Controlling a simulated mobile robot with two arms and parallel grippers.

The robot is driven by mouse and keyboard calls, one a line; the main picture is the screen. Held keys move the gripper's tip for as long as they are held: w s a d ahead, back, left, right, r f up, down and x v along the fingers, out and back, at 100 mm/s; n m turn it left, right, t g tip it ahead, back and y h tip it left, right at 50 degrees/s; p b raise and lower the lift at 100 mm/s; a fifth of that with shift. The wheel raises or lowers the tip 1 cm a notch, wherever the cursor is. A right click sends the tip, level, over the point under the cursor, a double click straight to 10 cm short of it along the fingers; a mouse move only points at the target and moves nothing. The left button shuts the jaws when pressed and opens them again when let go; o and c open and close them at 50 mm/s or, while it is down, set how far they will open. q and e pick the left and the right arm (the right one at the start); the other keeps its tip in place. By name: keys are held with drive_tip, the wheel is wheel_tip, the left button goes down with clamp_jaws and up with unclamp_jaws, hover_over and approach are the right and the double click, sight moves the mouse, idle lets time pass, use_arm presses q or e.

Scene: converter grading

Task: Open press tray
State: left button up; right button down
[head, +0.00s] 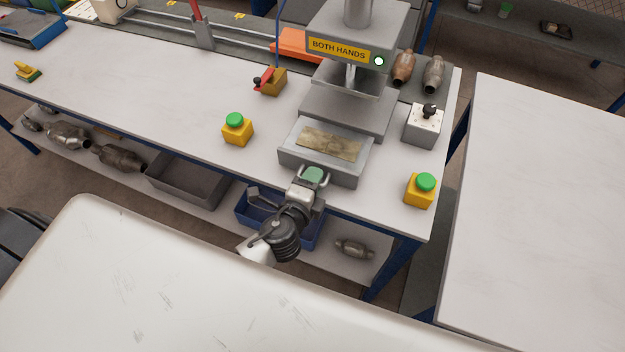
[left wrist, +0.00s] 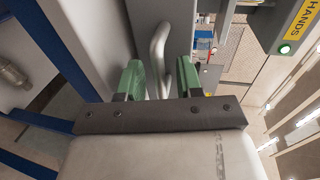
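The press (head: 350,95) stands on the workbench under a yellow "BOTH HANDS" sign. Its grey press tray (head: 345,175) lies at the front of the press, with a worn, brownish plate on top. My left gripper (head: 314,176) is at the tray's front edge. In the left wrist view, the tray's curved grey handle (left wrist: 158,45) lies between the two green fingers of my left gripper (left wrist: 160,78). The fingers are apart, with a visible gap on each side of the handle. In the head view the handle is hidden by the gripper. My right gripper is in neither view.
Yellow boxes with green buttons stand left (head: 237,130) and right (head: 420,190) of the tray. A grey switch box (head: 424,125) and two converters (head: 403,67) are at the right. A blue bin (head: 255,210) sits on the shelf below.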

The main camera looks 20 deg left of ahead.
use_arm(q)
drive_tip(key=b+v, duration=0.2)
drive_tip(key=v, duration=0.8)
drive_tip(key=shift+s, duration=0.4)
drive_tip(key=shift+r, duration=0.1)
drive_tip(key=s+a+f+n+g, duration=0.2)
drive_tip(key=f+g, duration=0.1)
drive_tip(key=f, duration=0.6)
drive_tip(key=s+a+f+n+g, duration=0.1)
drive_tip(key=s+f+n+g, duration=0.1)
drive_tip(key=f, duration=0.8)
drive_tip(key=s+a+f+n+g, duration=0.2)
drive_tip(key=s+f+g, duration=0.1)
drive_tip(key=f, duration=0.6)
drive_tip(key=s+a+f+n+g, duration=0.1)
drive_tip(key=s+f+n+g, duration=0.2)
drive_tip(key=s+f+n, duration=0.2)
drive_tip(key=s+a+f+n+g, duration=0.2)
drive_tip(key=s+f+n, duration=0.3)
drive_tip(key=s+f, duration=0.5)
drive_tip(key=s+g, duration=0.1)
drive_tip(key=s, duration=0.3)
drive_tip(key=shift+s+a+g+y, duration=0.15)
drive_tip(key=shift+s+g+y, duration=0.1)
drive_tip(key=shift+g+y, duration=0.05)
